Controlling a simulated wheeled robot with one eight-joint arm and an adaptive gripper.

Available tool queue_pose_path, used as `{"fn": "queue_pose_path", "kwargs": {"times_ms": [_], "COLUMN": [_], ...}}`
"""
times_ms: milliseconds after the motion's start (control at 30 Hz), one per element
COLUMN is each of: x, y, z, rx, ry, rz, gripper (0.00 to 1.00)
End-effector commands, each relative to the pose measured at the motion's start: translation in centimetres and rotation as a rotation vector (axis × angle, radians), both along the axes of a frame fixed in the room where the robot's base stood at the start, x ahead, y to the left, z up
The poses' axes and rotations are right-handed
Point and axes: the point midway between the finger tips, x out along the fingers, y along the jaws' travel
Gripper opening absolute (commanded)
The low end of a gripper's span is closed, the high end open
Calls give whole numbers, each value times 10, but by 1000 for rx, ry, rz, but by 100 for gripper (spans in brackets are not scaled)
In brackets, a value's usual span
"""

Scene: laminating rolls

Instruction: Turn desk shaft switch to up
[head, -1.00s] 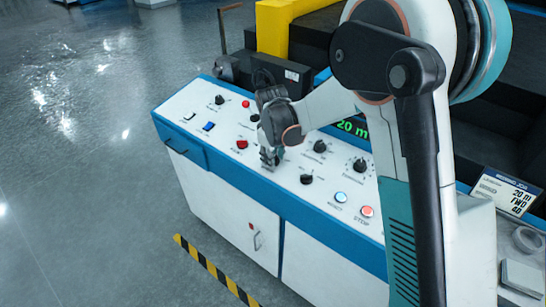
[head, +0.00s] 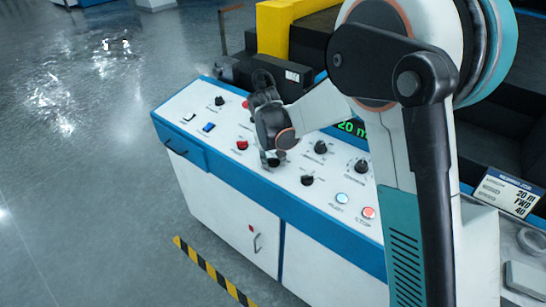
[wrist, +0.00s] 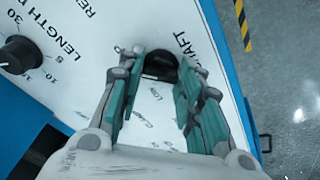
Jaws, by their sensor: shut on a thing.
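The desk shaft switch (wrist: 160,66) is a black knob on the white sloped panel, with the lettering "SHAFT" beside it in the wrist view. My gripper (wrist: 163,60) has its teal-padded fingers on either side of the knob and is shut on it. The fingers partly cover the knob and its position lettering, so I cannot tell which way it points. In the head view my gripper (head: 271,160) is low over the middle of the panel, and its wrist hides most of the fingers.
The white and blue desk (head: 225,200) carries several other controls. A red button (head: 242,146) lies left of my gripper, and black knobs (head: 307,180) and (head: 320,147) lie right of it. A lit white-blue button (head: 342,198) and a red stop button (head: 369,212) are further right.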

Motion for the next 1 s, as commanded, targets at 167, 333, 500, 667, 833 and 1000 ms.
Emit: {"fn": "queue_pose_path", "kwargs": {"times_ms": [167, 333, 500, 667, 833, 1000], "x": [0, 0, 0, 0, 0, 0], "y": [0, 0, 0, 0, 0, 0], "z": [0, 0, 0, 0, 0, 0], "rx": [4, 5, 6, 6, 6, 6], "ry": [-2, -3, -3, -3, -3, -4], "rz": [-30, -38, -38, -38, -37, -37], "gripper": [9, 9, 9, 47, 53, 53]}}
